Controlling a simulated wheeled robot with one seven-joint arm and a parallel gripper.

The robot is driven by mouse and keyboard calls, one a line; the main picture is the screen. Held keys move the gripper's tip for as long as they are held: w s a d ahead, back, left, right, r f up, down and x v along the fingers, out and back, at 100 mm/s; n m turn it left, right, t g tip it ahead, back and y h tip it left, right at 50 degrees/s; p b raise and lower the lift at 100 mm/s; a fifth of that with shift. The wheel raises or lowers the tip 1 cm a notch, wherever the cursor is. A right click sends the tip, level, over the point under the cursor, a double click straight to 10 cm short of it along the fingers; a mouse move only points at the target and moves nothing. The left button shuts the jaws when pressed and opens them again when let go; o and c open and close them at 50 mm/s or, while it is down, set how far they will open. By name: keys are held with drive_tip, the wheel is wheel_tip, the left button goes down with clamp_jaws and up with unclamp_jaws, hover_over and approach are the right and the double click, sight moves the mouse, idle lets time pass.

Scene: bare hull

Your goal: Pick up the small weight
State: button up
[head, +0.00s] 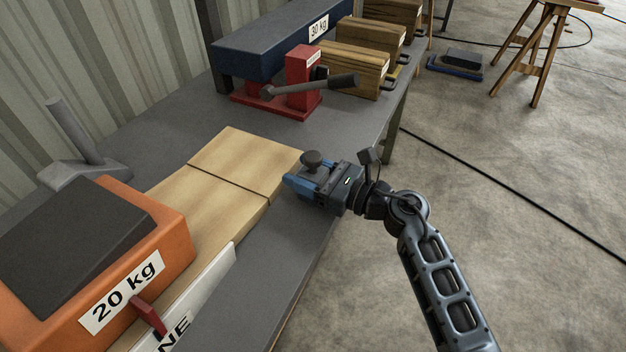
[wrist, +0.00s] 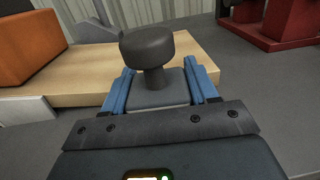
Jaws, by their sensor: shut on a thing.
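The small weight (wrist: 158,88) is a grey block with a dark round knob on top. In the wrist view it sits between the two blue fingers of my gripper (wrist: 160,92), which are shut on it. In the head view the weight's knob (head: 313,159) shows above my gripper (head: 300,180), at the right end of the wooden boards. The fingers hide most of its body there. The weight is upright. I cannot tell whether its underside touches the bench.
An orange block (head: 178,248) marked 20 kg stands at the left on the wooden boards (head: 240,165). A red clamp (head: 300,85) with a grey handle and a dark blue block (head: 262,45) marked 30 kg stand behind. The grey bench (head: 165,120) has free room before the clamp.

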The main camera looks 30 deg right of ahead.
drive_tip(key=c, duration=0.7)
drive_tip(key=shift+c, duration=0.5)
drive_tip(key=shift+r, duration=0.15)
